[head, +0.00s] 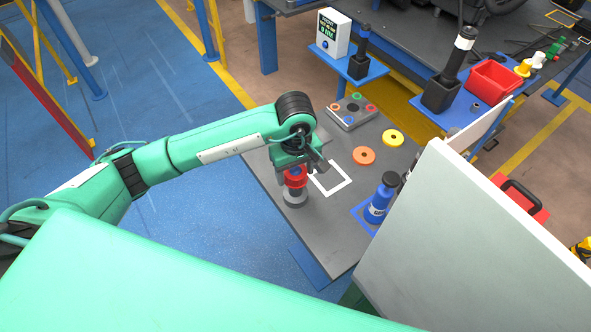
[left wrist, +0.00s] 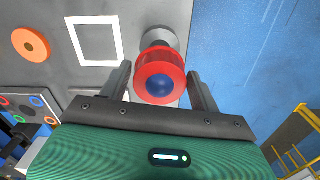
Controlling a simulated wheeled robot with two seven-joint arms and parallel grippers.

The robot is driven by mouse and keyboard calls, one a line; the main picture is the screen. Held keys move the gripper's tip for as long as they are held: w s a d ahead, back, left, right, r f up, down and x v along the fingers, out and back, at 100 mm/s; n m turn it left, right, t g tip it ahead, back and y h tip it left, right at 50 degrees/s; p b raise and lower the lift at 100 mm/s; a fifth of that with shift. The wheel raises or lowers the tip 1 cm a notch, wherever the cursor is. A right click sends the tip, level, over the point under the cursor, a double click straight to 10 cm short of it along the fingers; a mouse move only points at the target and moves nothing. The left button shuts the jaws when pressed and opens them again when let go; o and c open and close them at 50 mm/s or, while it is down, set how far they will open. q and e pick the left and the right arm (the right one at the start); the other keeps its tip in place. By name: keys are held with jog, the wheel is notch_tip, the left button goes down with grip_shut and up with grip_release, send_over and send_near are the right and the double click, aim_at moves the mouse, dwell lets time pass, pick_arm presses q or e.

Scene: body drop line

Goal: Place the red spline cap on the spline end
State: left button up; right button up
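The red spline cap (head: 294,179) is at the near left edge of the grey table, above a round grey base (head: 295,199). In the left wrist view the cap (left wrist: 147,83) is a red ring with a blue middle. A dark shaft (left wrist: 153,42) shows behind it, leading to the pale round base (left wrist: 168,38). How far the cap sits on the spline end is hidden. My left gripper (head: 291,166) is above the cap. In the left wrist view its fingers (left wrist: 159,72) stand either side of the cap with small gaps. My right gripper is not in view.
A white square outline (head: 331,192), an orange disc (head: 364,156) and a yellow disc (head: 393,138) are right of the cap. A blue bottle (head: 379,203) stands farther right. A small panel with coloured rings (head: 351,113) lies behind. A large pale panel (head: 470,240) hides the lower right.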

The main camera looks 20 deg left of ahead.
aim_at(296, 171)
pick_arm(q)
jog(key=shift+o, duration=0.8)
jog(key=shift+r, duration=0.35)
notch_tip(296, 171, up, 12)
jog(key=b, duration=0.3)
jog(key=shift+f, duration=0.15)
